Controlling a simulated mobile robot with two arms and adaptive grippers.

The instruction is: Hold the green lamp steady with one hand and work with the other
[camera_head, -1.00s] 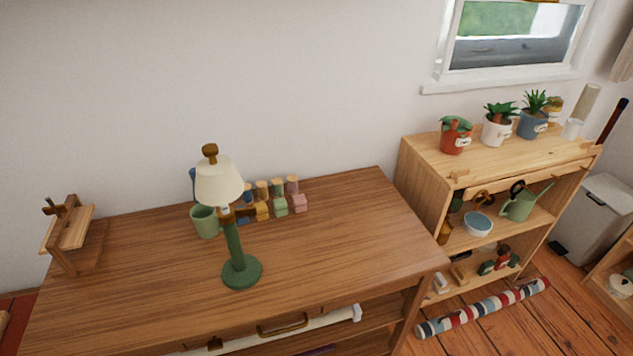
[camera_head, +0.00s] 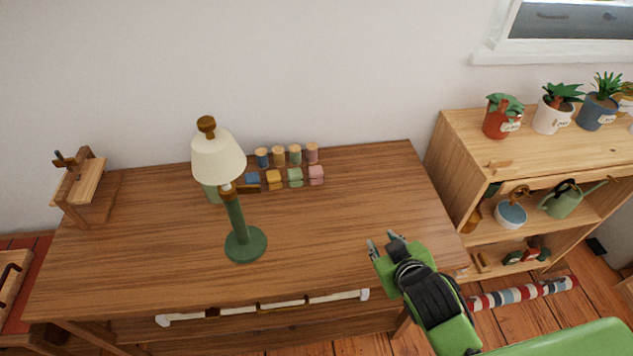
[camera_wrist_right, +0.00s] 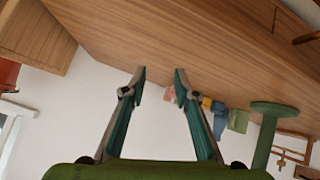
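The green lamp (camera_head: 237,222) stands upright on the wooden desk (camera_head: 330,240), with a round green base and a cream shade (camera_head: 218,157). In the right wrist view its green base (camera_wrist_right: 274,109) shows at the right. My right gripper (camera_head: 384,243) is above the desk's right front part, apart from the lamp and to its right. In the right wrist view the gripper's fingers (camera_wrist_right: 160,72) are spread with nothing between them. My left gripper is not in view.
Several coloured blocks and small cylinders (camera_head: 295,177) stand at the desk's back. A wooden stand (camera_head: 80,187) is at the left end. A shelf (camera_head: 455,135) with potted plants stands to the right. The desk's middle is clear.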

